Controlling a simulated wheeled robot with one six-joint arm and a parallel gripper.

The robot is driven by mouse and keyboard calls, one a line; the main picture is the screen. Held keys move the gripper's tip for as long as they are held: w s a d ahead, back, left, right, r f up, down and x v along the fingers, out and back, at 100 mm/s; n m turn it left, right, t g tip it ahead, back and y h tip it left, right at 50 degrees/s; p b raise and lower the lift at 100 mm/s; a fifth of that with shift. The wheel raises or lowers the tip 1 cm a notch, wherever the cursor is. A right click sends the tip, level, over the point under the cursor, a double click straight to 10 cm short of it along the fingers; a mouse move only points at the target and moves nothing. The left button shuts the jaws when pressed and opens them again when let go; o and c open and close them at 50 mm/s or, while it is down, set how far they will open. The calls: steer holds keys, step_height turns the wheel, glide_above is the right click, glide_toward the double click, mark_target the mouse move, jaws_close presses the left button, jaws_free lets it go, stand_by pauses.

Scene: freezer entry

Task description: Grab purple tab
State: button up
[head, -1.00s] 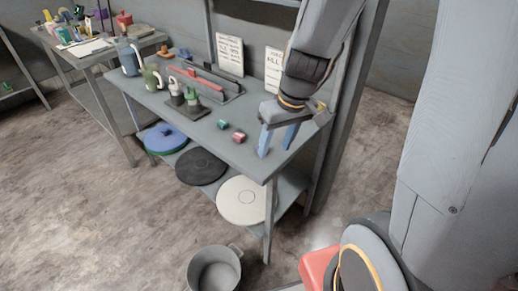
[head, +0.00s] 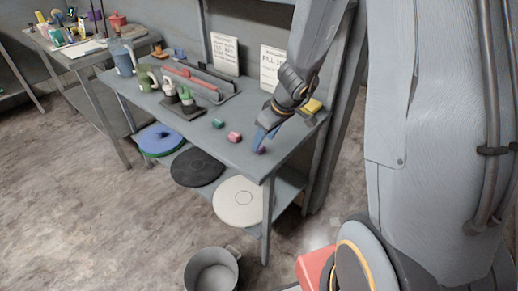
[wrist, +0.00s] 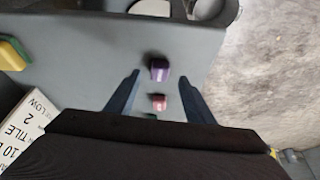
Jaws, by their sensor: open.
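The purple tab (wrist: 159,70) is a small block standing on the grey table. In the wrist view it lies between the fingertips of my gripper (wrist: 159,77), with a gap on each side. In the head view the purple tab (head: 260,150) shows near the table's front right corner, just below the blue fingers of my gripper (head: 266,138). My gripper is open and empty. How high the fingertips are above the table is hard to tell.
A pink-red tab (head: 234,137) and a green tab (head: 219,123) stand in a row left of the purple one. A yellow block (head: 312,105) lies behind my gripper. Signs (head: 272,68) and a rail holder (head: 205,85) stand at the back. A pot (head: 212,268) is on the floor.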

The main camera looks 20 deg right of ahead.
mark_target(261, 147)
steer(key=shift+x, duration=1.95)
steer(key=c, duration=1.1)
